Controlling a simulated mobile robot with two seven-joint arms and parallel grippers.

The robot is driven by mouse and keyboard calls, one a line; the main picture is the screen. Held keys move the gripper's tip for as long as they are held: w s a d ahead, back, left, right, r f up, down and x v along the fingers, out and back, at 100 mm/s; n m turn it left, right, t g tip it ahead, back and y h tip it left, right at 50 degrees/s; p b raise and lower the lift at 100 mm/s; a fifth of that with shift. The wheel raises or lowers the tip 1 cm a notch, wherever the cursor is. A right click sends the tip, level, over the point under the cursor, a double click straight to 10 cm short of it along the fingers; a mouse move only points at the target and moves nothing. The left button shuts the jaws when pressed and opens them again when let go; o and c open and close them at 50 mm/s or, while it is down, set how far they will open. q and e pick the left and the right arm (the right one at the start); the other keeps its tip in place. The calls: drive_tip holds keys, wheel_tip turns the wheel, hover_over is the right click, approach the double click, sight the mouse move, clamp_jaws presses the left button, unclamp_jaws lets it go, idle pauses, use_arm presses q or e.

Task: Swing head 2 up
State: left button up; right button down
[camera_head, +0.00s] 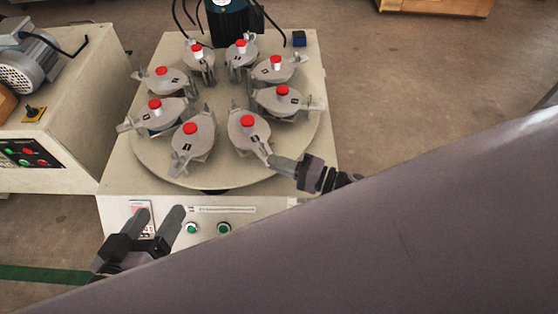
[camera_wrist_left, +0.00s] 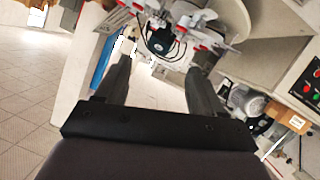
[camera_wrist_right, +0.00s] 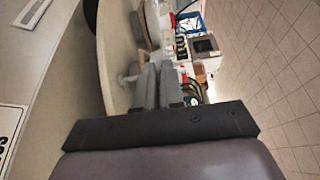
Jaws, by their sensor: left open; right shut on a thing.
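Several grey heads with red caps stand in a ring on the round turntable (camera_head: 142,160). Their dark number labels are too small to read, so I cannot tell which is head 2. My right gripper (camera_head: 272,162) is shut at the front-right head (camera_head: 247,126), on the handle at its lower right end. In the right wrist view the fingers (camera_wrist_right: 159,75) are close together beside the pale turntable edge; what is between them is hidden. My left gripper (camera_head: 160,212) is open and empty before the machine's front panel; its spread fingers (camera_wrist_left: 160,72) also show in the left wrist view.
The front panel carries two green buttons (camera_head: 192,228) and a small red-marked switch plate (camera_head: 140,210). A dark central column (camera_head: 228,22) with hoses rises at the back. A second machine (camera_head: 70,150) with a motor stands at left. Floor right of the turntable is clear.

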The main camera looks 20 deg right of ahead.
use_arm(q)
drive_tip(key=s+a+r+g+y+p, duration=0.1)
drive_tip(key=s+a+y+p, duration=0.3)
drive_tip(key=a+p, duration=0.5)
drive_tip(key=shift+a+r+g+y+p, duration=0.25)
drive_tip(key=shift+g+y+p, duration=0.2)
drive_tip(key=shift+p, duration=2.6)
use_arm(e)
drive_tip(key=w+r, duration=0.4)
drive_tip(key=r, duration=0.8)
drive_tip(key=shift+r+m+g+h, duration=0.15)
drive_tip(key=shift+m+g+h, duration=0.25)
drive_tip(key=shift+w+a, duration=0.1)
drive_tip(key=shift+w, duration=0.05)
drive_tip(key=c, duration=1.4)
unclamp_jaws()
use_arm(q)
drive_tip(key=shift+d, duration=0.1)
use_arm(e)
drive_tip(key=shift+o, duration=0.7)
